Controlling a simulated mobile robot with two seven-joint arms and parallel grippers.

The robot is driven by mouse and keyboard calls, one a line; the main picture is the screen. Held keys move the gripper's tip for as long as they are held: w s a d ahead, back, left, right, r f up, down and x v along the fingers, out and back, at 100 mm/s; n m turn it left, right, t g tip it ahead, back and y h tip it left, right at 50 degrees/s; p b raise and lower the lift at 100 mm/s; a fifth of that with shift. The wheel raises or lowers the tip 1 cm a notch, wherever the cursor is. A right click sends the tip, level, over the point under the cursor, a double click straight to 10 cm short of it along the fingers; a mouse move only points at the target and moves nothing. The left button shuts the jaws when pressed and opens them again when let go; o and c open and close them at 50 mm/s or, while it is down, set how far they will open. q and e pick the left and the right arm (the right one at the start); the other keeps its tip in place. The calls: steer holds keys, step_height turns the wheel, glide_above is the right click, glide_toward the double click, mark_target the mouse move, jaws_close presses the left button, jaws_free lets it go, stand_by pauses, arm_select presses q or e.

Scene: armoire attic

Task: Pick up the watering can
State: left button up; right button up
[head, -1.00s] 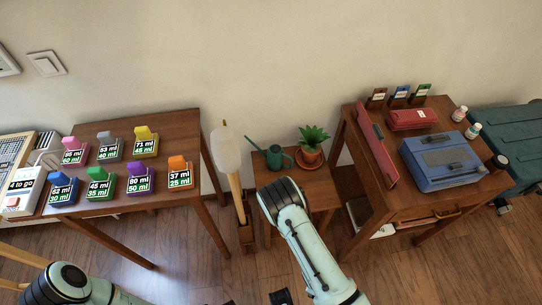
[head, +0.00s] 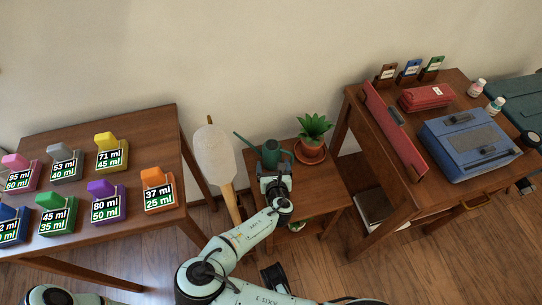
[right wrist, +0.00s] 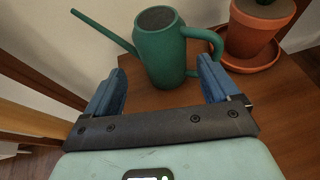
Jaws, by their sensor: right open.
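The green watering can (head: 271,153) stands upright on a small wooden table (head: 318,197), its long spout pointing left. It also shows in the right wrist view (right wrist: 161,55), with its handle on the right. My right gripper (head: 274,176) is just in front of the can. In the right wrist view the right gripper (right wrist: 160,88) is open, its blue fingers on either side of the can's lower body, with nothing gripped. My left gripper is not visible; only a piece of my arm shows at the bottom left.
A potted plant (head: 312,140) in a terracotta pot stands close to the can's right. A tall pale-headed object (head: 215,155) stands left of the small table. A desk (head: 378,150) with a blue case is at the right. A table (head: 120,240) with several coloured, labelled blocks is at the left.

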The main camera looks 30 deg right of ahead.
mark_target(273, 160)
steer(key=x, duration=0.2)
steer(key=shift+w+d+f, duration=0.1)
steer(key=shift+w+f, duration=0.1)
steer(key=shift+f, duration=0.05)
steer(key=b+x, duration=0.1)
steer(key=x, duration=0.1)
steer(key=b+x, duration=0.1)
steer(key=x, duration=0.1)
steer(key=shift+d+f, duration=0.15)
steer(key=shift+f, duration=0.3)
steer(key=shift+w+d, duration=0.1)
steer(key=shift+w, duration=0.2)
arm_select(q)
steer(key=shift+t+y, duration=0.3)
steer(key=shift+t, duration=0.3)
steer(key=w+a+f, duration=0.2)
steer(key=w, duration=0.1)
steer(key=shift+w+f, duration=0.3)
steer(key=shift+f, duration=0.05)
arm_select(e)
steer(key=shift+c, duration=0.4)
steer(key=c, duration=0.9)
steer(key=shift+r, duration=0.2)
